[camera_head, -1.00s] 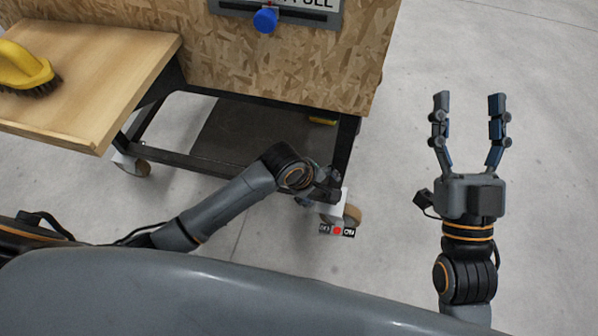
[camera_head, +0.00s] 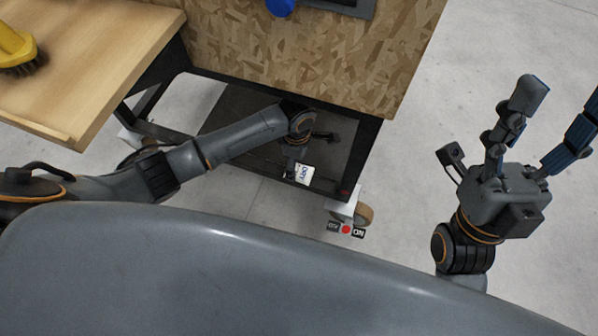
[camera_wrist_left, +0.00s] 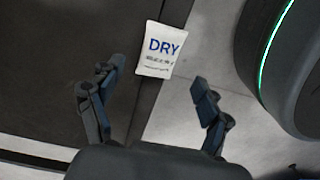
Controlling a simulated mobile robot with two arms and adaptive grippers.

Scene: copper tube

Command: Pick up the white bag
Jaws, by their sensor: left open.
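The white bag (camera_head: 304,174) is small, with blue "DRY" lettering. In the head view it shows just below my left gripper (camera_head: 297,155), by the front edge of the cart's dark lower shelf. In the left wrist view the bag (camera_wrist_left: 161,50) appears beyond the fingertips, nearly centred between them. My left gripper (camera_wrist_left: 155,80) is open and empty, with a finger on each side. I cannot tell how far the bag is from the fingers. My right gripper (camera_head: 562,98) is open and empty over the floor at the right.
The cart's chipboard panel (camera_head: 310,55) rises behind the left arm. A wooden side table (camera_head: 90,60) with a yellow brush (camera_head: 14,48) is at the left. The dark lower shelf (camera_head: 240,110) sits below the panel. A caster (camera_head: 362,214) stands near the front corner. Floor at right is clear.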

